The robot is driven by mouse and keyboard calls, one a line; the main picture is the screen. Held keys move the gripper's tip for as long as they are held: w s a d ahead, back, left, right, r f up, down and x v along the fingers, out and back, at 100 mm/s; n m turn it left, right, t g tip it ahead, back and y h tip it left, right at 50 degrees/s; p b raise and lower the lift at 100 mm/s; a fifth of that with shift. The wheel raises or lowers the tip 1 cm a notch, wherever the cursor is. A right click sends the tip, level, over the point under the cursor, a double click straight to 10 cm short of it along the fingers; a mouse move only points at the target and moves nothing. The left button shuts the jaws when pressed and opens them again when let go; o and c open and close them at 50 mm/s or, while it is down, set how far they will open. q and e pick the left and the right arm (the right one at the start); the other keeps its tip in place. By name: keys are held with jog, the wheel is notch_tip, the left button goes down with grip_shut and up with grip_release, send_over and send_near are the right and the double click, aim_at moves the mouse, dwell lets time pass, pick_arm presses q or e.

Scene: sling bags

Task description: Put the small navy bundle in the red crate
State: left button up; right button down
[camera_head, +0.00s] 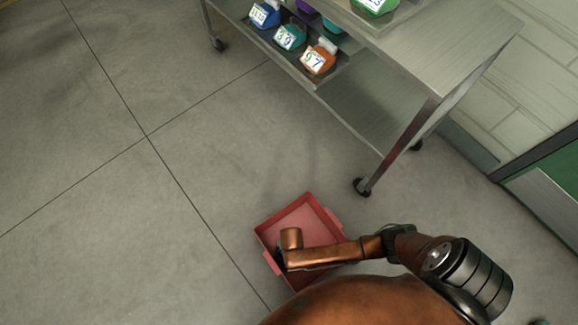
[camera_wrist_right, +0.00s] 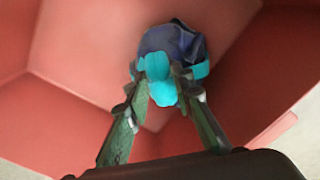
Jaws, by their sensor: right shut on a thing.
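The red crate (camera_head: 318,218) stands on the floor, and its red walls (camera_wrist_right: 60,115) surround much of the right wrist view. The small navy bundle (camera_wrist_right: 172,40), with a bright cyan band and knot, is at the fingertips of my right gripper (camera_wrist_right: 163,92). That gripper is shut on the cyan part. The bundle is over or inside the crate; I cannot tell whether it touches the bottom. In the head view my right arm reaches over the crate and hides the bundle. My left gripper is not in view.
A metal wheeled cart (camera_head: 440,60) stands behind the crate, with several coloured, number-tagged bundles, such as an orange one (camera_head: 318,60), on its shelves. A cart wheel (camera_head: 361,187) is close to the crate. The floor to the left is clear.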

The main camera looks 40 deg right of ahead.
jog(key=c, duration=1.7)
grip_release()
jog(key=shift+w+r+p, duration=0.1)
jog(key=shift+r+p, duration=0.2)
jog(key=shift+r, duration=0.2)
notch_tip(320, 180, up, 4)
jog(key=shift+f+p, duration=0.15)
jog(key=shift+p, duration=1)
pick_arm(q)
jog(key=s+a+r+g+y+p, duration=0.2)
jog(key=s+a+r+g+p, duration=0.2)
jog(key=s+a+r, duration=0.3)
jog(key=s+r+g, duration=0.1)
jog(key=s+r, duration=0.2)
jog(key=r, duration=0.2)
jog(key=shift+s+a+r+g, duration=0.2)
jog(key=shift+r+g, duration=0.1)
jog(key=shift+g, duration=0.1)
pick_arm(e)
notch_tip(320, 180, up, 8)
jog(key=shift+f, duration=0.25)
